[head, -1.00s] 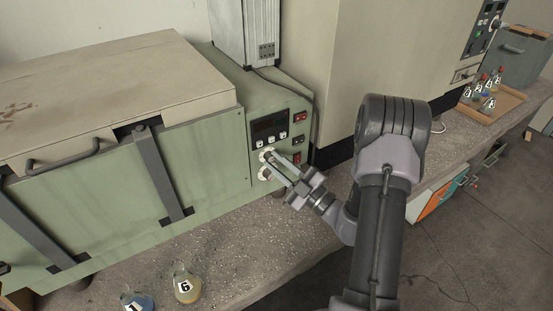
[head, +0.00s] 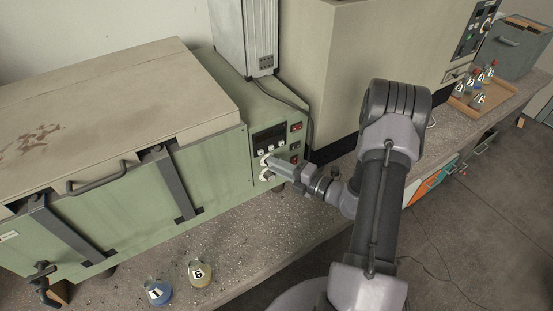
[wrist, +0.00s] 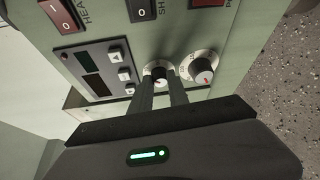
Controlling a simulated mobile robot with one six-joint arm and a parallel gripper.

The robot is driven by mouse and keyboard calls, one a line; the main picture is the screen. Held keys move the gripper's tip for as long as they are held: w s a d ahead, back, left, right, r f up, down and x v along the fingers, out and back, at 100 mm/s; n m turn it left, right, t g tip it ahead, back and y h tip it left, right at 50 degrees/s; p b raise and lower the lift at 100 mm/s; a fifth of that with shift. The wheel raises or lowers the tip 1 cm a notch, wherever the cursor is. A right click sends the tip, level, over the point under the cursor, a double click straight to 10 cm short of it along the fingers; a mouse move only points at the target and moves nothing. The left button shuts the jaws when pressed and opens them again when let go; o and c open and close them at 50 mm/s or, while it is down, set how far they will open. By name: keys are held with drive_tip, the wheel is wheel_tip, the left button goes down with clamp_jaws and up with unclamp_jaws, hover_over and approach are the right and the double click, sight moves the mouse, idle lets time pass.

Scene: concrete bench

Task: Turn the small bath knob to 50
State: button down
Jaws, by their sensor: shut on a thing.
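The small bath knob (wrist: 158,72) is a dark knob on a pale round dial, on the green bath's control panel (head: 272,140). In the wrist view it sits between the two fingers of my gripper (wrist: 162,92), which is shut on it. The fingers hide part of the knob and dial, and I cannot read the setting. In the head view my gripper (head: 273,164) reaches the panel from the right and partly covers the knobs.
A larger knob (wrist: 204,72) with a red mark sits close beside the held one. Push buttons (wrist: 120,74), a dark display (wrist: 90,85) and rocker switches (wrist: 58,14) surround it. Flasks 1 (head: 157,292) and 6 (head: 199,273) stand on the bench in front of the bath.

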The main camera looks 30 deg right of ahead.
drive_tip(key=n+h, duration=0.1)
drive_tip(key=n, duration=0.2)
drive_tip(key=n+g+h+p, duration=0.1)
drive_tip(key=n+h, duration=0.1)
drive_tip(key=n+g+h, duration=0.1)
drive_tip(key=n+h, duration=0.1)
drive_tip(key=n, duration=0.1)
drive_tip(key=shift+a+r+n+p, duration=0.3)
drive_tip(key=shift+a+r+p, duration=0.05)
drive_tip(key=shift+p, duration=0.05)
idle(0.6)
drive_tip(key=c, duration=1.3)
unclamp_jaws()
